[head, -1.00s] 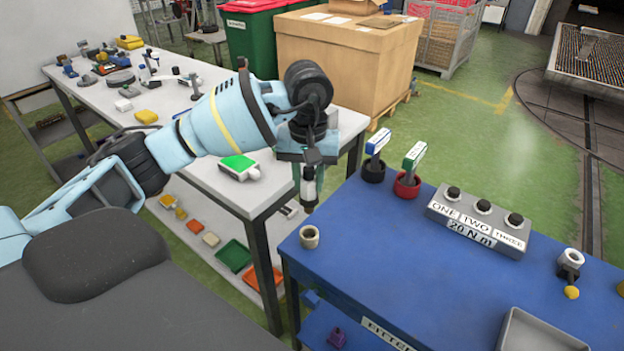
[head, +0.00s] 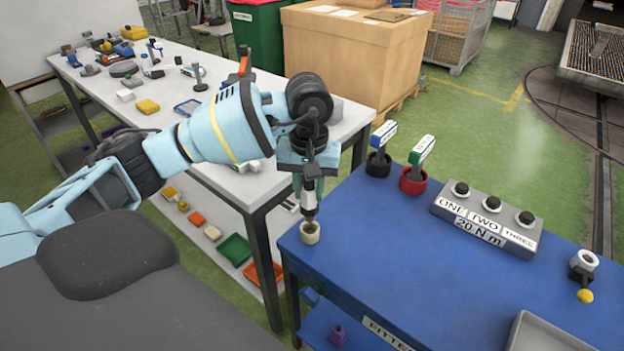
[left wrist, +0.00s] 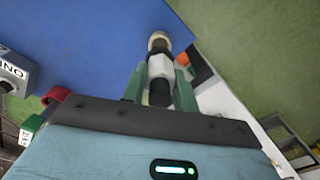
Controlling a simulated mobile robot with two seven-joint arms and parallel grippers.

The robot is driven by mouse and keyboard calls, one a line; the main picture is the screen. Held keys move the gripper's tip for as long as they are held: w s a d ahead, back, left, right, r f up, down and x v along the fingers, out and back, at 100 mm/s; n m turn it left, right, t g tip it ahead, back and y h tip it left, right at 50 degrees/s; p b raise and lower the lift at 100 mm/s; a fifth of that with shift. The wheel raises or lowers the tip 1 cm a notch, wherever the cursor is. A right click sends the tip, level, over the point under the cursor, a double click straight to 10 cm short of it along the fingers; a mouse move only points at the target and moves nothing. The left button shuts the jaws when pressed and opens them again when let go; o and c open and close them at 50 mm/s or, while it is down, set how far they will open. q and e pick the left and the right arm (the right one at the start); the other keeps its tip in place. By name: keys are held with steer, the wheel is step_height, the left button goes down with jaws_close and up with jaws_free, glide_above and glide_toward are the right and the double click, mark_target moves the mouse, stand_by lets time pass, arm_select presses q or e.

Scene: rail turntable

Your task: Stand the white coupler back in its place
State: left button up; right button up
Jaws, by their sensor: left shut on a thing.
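My left gripper (head: 309,178) is shut on the white coupler (head: 310,197), a white piece with black ends, held upright over the near left corner of the blue table (head: 400,265). A small cream cup (head: 310,236) stands at that corner directly below. The coupler's dark lower end meets the cup's mouth in the head view; I cannot tell how far it is inside. In the left wrist view the white coupler (left wrist: 160,66) sits between the green fingers, with the cream cup (left wrist: 158,38) beyond its tip. My right gripper is out of view.
A black holder (head: 378,166) and a red holder (head: 413,182) with labelled tags stand behind. A grey box with several knobs (head: 487,221) is to the right, near a grey tray (head: 545,335). A white bench (head: 270,190) stands left.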

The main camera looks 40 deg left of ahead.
mark_target(310, 207)
arm_select(q)
steer(key=shift+f, duration=0.6)
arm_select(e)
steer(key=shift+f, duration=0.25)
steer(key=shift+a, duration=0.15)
arm_select(q)
steer(key=shift+b, duration=0.35)
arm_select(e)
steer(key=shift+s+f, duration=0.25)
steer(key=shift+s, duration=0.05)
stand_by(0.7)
